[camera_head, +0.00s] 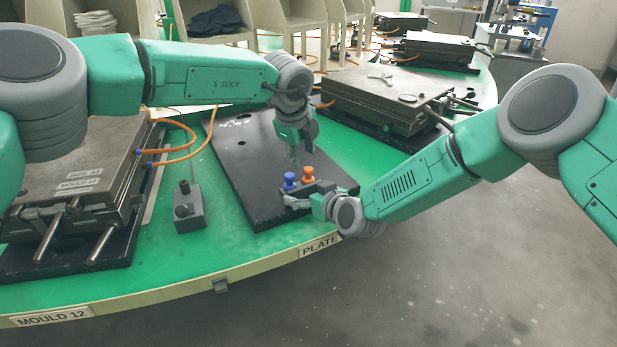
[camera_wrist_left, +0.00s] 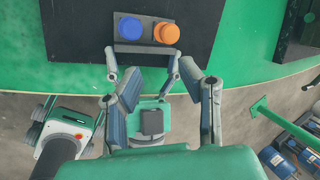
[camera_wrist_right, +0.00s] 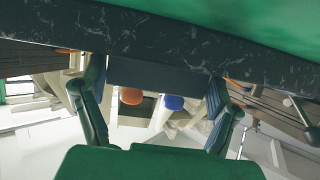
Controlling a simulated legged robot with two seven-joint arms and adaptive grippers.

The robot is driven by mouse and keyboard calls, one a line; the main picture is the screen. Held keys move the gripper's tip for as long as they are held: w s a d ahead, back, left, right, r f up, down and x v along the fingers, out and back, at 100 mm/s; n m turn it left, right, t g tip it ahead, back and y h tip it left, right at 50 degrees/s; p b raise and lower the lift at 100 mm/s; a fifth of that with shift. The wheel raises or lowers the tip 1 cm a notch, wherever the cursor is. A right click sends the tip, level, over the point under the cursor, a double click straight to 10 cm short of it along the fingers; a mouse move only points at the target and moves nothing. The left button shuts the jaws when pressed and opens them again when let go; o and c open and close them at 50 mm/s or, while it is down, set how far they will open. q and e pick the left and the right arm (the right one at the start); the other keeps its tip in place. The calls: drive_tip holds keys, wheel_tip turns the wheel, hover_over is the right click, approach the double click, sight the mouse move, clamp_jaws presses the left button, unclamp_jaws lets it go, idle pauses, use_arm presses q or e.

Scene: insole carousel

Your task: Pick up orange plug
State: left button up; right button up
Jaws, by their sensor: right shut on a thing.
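The orange plug (camera_head: 308,173) stands beside the blue plug (camera_head: 290,180) on a dark holder block (camera_head: 322,187) near the front of the black plate. In the left wrist view the orange plug (camera_wrist_left: 166,33) is right of the blue plug (camera_wrist_left: 131,28). My left gripper (camera_head: 296,158) points down just above and behind the plugs, open and empty. My right gripper (camera_head: 312,197) is shut on the holder block from the front. The right wrist view shows the block (camera_wrist_right: 160,74) between its fingers, with the orange plug (camera_wrist_right: 131,96) and blue plug (camera_wrist_right: 174,102).
The black plate (camera_head: 240,170) lies on the green carousel table (camera_head: 160,275). A small grey block with a knob (camera_head: 189,212) stands left of it. A closed mould (camera_head: 75,170) is at left and another mould (camera_head: 385,98) behind at right, with orange hoses nearby.

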sight(309, 168)
use_arm(q)
drive_tip(key=f+m, duration=0.1)
drive_tip(key=m, duration=0.2)
drive_tip(key=w+d+f+m+t+y, duration=0.1)
drive_tip(key=m, duration=0.2)
drive_tip(key=w+f+m+t+y, duration=0.1)
drive_tip(key=f+m, duration=0.1)
drive_tip(key=m, duration=0.1)
drive_tip(key=shift+d, duration=0.25)
drive_tip(key=shift+w+x, duration=0.15)
drive_tip(key=shift+x, duration=1.3)
drive_tip(key=shift+w+x, duration=0.15)
drive_tip(key=shift+x, duration=1.25)
drive_tip(key=shift+d+r, duration=0.15)
drive_tip(key=shift+r, duration=0.05)
clamp_jaws()
